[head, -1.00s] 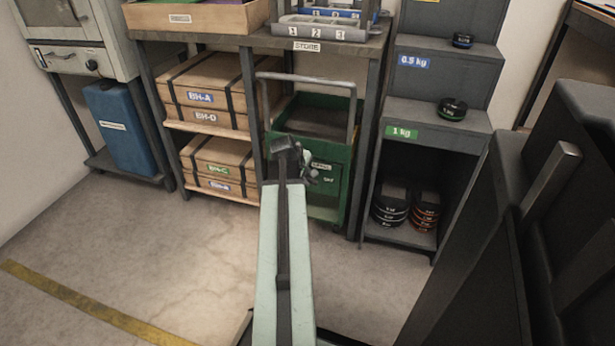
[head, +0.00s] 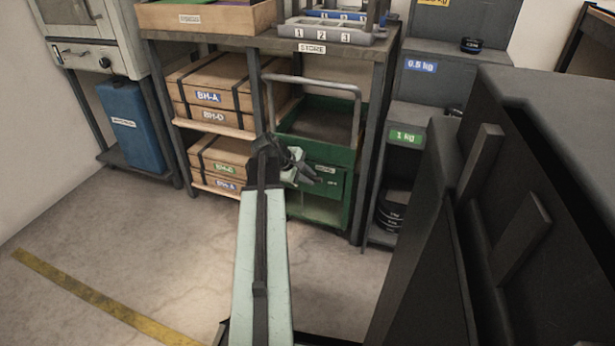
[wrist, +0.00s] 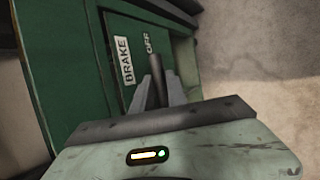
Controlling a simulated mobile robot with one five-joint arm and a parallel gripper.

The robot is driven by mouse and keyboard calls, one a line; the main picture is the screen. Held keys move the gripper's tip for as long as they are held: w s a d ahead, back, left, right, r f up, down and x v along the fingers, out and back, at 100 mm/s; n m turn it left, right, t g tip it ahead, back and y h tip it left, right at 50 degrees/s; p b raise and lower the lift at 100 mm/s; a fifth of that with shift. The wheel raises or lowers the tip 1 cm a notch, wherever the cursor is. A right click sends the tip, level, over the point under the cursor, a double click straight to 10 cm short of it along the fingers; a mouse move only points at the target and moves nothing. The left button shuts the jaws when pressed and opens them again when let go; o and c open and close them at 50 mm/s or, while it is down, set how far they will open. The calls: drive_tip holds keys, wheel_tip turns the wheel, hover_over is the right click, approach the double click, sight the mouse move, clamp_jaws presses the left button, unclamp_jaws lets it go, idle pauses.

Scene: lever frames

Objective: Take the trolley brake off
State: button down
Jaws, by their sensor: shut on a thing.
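The green trolley (head: 345,165) stands under the store bench, with a grey tube handle (head: 312,82) above its deck. In the wrist view its green side panel (wrist: 85,75) carries a white BRAKE label (wrist: 123,60) and the word OFF (wrist: 152,43). A dark brake lever (wrist: 157,72) rises between my fingertips, its free end beside the OFF marking. My gripper (wrist: 155,92) is shut on this lever. In the head view my gripper (head: 312,174) is at the trolley's front panel, and the lever itself is too small to make out.
A large dark cabinet with bar handles (head: 490,200) fills the right, close to my arm. Wooden boxes (head: 210,95) sit on shelves left of the trolley. Dark weight shelves (head: 405,133) stand to its right. The floor (head: 120,225) at left is clear, with a yellow line (head: 100,300).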

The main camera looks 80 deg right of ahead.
drive_tip(key=c, duration=1.6)
unclamp_jaws()
drive_tip(key=shift+w+d, duration=0.15)
drive_tip(key=shift+w, duration=0.05)
drive_tip(key=shift+s, duration=0.2)
drive_tip(key=p+v, duration=0.6)
drive_tip(key=v, duration=0.1)
drive_tip(key=shift+r, duration=0.35)
drive_tip(key=shift+w, duration=0.15)
